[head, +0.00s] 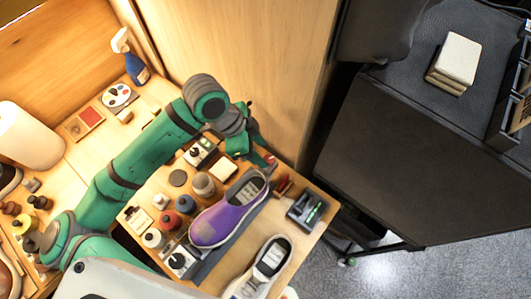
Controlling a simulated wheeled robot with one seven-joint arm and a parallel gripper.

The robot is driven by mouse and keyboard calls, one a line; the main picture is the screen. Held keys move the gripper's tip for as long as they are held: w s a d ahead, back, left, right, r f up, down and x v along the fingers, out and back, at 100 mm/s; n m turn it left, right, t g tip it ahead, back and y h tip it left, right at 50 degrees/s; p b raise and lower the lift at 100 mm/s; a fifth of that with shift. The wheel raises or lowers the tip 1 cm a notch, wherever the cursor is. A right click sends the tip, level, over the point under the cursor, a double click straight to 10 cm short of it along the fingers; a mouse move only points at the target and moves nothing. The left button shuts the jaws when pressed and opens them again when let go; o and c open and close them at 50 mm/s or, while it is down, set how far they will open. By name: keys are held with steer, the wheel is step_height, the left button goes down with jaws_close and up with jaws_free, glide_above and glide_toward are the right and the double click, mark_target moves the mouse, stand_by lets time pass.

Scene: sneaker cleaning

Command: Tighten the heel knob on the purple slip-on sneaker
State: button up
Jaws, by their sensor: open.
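The purple slip-on sneaker (223,219) lies on the wooden work table, its toe toward the lower left and its heel toward the upper right. It appears to rest on a dark stand. My gripper (269,160) is at the heel end of the sneaker, just above and beside it, with its reddish fingertips pointing down. The gripper is open. The heel knob cannot be made out clearly; small red-brown parts (283,186) show just right of the heel. I cannot tell whether the fingers touch anything.
A second, pale sneaker (268,262) lies in front at the right. Several jars and bottles (186,204) crowd the left side. A spray bottle (136,68) stands at the back.

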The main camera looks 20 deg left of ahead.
mark_target(268, 159)
steer(key=shift+x, duration=1.95)
steer(key=c, duration=1)
steer(key=shift+m, duration=0.6)
steer(key=o, duration=1)
